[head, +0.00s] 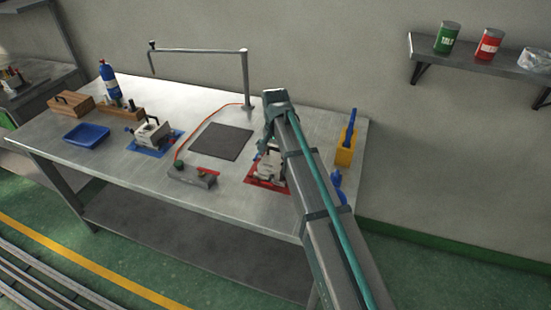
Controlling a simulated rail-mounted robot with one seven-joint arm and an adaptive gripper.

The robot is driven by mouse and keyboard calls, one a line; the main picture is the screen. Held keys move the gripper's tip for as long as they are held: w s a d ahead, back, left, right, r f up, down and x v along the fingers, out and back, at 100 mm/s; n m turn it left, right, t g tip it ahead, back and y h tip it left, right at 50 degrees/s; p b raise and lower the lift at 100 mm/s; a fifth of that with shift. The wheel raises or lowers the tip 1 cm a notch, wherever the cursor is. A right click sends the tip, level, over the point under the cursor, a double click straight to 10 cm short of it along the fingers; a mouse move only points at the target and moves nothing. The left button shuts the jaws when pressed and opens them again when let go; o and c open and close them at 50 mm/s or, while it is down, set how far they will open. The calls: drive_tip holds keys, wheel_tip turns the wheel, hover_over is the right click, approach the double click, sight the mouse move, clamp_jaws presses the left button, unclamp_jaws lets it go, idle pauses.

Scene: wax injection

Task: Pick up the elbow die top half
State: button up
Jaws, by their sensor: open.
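My arm reaches in from the lower right, and my gripper (264,148) hangs down at the grey metal block (269,168) on the red mat (253,183). The gripper is open; its fingertips are small here, and I cannot tell whether they touch the block. My arm hides the right side of this block and mat. A similar grey block (150,133) with dark handles sits on the blue mat (146,151) left of centre. I cannot tell from this view which block is the elbow die, nor where its top half parts from the bottom.
A dark square pad (222,141) lies between the two mats. A grey device (195,174) with a orange hose sits in front of it. A metal post (246,80) rises behind. A blue tray (86,134) stands left, a yellow holder (345,149) right. The table's front left is clear.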

drive_tip(key=c, duration=1.4)
drive_tip(key=shift+r, duration=0.1)
drive_tip(key=shift+c, duration=1.2)
drive_tip(key=shift+w+r, duration=0.1)
drive_tip(key=shift+r, duration=0.05)
